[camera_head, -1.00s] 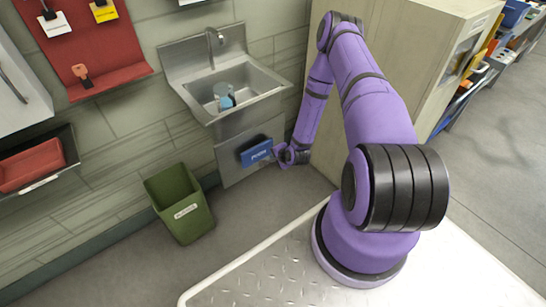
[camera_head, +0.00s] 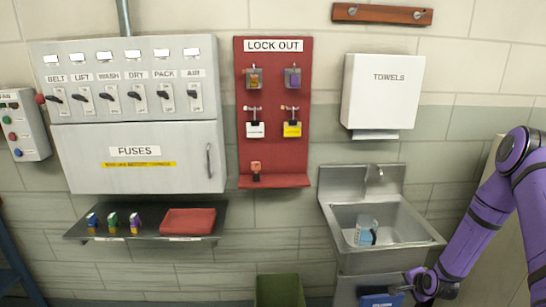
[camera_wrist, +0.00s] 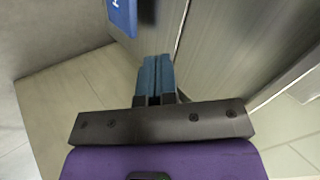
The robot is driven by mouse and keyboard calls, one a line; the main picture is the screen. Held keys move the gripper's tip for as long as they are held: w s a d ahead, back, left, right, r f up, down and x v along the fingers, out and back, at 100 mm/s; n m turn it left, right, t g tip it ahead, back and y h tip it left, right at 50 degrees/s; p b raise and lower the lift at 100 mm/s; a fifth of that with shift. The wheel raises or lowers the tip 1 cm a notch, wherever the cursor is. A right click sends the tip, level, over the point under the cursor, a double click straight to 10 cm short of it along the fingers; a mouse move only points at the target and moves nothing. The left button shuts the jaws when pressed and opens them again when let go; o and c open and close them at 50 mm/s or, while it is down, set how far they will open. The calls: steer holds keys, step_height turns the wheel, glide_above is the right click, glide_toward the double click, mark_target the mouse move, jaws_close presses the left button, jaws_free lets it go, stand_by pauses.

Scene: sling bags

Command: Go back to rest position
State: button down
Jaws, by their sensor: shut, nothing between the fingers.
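My gripper (camera_head: 403,289) is at the lower right in the head view, beside the blue panel (camera_head: 381,300) on the front under the sink. In the wrist view my gripper's two blue-grey fingers (camera_wrist: 157,62) lie together with nothing between them. The blue panel (camera_wrist: 122,14) also shows at the top of the wrist view, a little to the left of the fingertips and apart from them. My purple arm comes in from the right edge of the head view.
A green bin (camera_head: 280,290) is on the floor to the left. A towel box (camera_head: 389,95), a red lock-out board (camera_head: 272,150) and a fuse cabinet (camera_head: 140,160) hang on the wall.

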step_height(320, 180, up, 21)
steer(key=w+a+n+g, duration=0.1)
steer(key=a+n, duration=0.1)
steer(key=n, duration=0.3)
steer(key=s+a+r+n+g+h, duration=0.1)
steer(key=s+a+r, duration=0.2)
steer(key=r, duration=0.5)
steer(key=s+a+r+n+h, duration=0.1)
steer(key=s+a+r+n, duration=0.15)
steer(key=r, duration=0.55)
steer(key=s+a+r+n, duration=0.1)
steer(key=s+a+r, duration=0.2)
steer(key=s, duration=0.7)
steer(key=s+a+r+n+y, duration=0.1)
steer(key=s+a+r+n, duration=0.1)
steer(key=s+r, duration=0.6)
steer(key=s+a+r+n+g, duration=0.1)
steer(key=s+a+r, duration=0.3)
steer(key=s, duration=0.8)
step_height(320, 180, up, 2)
steer(key=shift+r+n+y, duration=0.1)
steer(key=shift+n+y, duration=0.2)
steer(key=shift+n, duration=0.45)
